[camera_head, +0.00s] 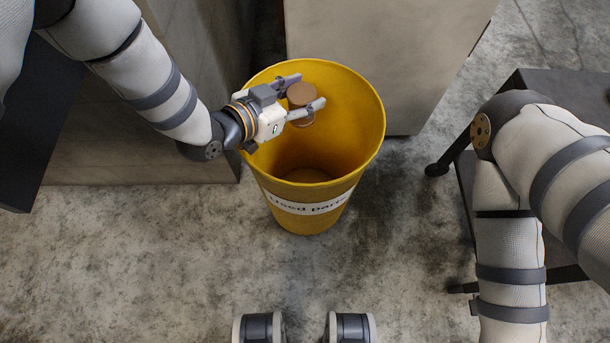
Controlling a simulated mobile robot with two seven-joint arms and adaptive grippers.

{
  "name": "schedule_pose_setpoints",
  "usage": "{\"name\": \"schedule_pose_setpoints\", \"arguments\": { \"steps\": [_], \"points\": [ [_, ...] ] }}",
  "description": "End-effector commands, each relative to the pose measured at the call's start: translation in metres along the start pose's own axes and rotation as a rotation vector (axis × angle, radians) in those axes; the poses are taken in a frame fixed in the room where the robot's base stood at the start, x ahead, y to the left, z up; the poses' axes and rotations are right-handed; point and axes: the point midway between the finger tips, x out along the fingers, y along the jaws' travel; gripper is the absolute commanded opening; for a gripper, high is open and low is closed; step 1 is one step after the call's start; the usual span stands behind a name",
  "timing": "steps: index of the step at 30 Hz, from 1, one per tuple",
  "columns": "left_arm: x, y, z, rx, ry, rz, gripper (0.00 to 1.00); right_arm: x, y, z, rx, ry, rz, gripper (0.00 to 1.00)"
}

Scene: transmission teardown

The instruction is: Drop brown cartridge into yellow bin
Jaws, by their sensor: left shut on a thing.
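The brown cartridge (302,97) is a short cylinder held between the fingers of my left gripper (300,98). My left gripper is shut on it and reaches in from the left, over the mouth of the yellow bin (364,128). The cartridge appears inside the bin's rim outline in this view; its exact height against the rim is hard to tell. The bin stands upright on the floor, with a white label reading "Used parts". The visible part of the bin's bottom looks empty. My right arm is at the right, but its gripper is out of view.
A grey-beige box-like block (385,50) stands right behind the bin. Another beige block (120,150) stands to the left. A dark table (560,88) stands at the right, partly behind my right arm. The concrete floor (150,260) in front of the bin is clear.

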Motion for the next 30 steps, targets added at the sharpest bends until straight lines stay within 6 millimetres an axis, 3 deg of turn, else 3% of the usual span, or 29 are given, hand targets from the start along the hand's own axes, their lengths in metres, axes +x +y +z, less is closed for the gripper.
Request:
{"name": "schedule_pose_setpoints", "arguments": {
  "steps": [7,8,10,20,23,30],
  "points": [
    [0.001,-0.001,0.0,0.002,0.003,-0.001,0.17,0.001,0.0,0.0,0.0,-0.002,0.0,0.0],
    [0.001,-0.001,0.0,0.002,0.003,-0.001,0.53,0.001,0.0,0.0,0.0,-0.002,0.0,0.0],
    [0.001,-0.001,0.0,0.002,0.003,-0.001,0.68,0.001,0.0,0.0,0.0,-0.002,0.0,0.0],
    [-0.002,-0.001,0.001,0.002,0.001,-0.001,0.69,0.001,0.0,0.0,0.0,-0.002,0.0,0.0],
    [-0.017,-0.002,0.001,0.002,-0.001,-0.002,0.69,0.001,0.0,0.0,0.0,-0.002,0.0,0.0],
    [-0.082,-0.001,0.001,0.001,0.0,-0.003,0.69,0.001,0.0,0.0,0.0,-0.002,0.0,0.0]
  ]
}}
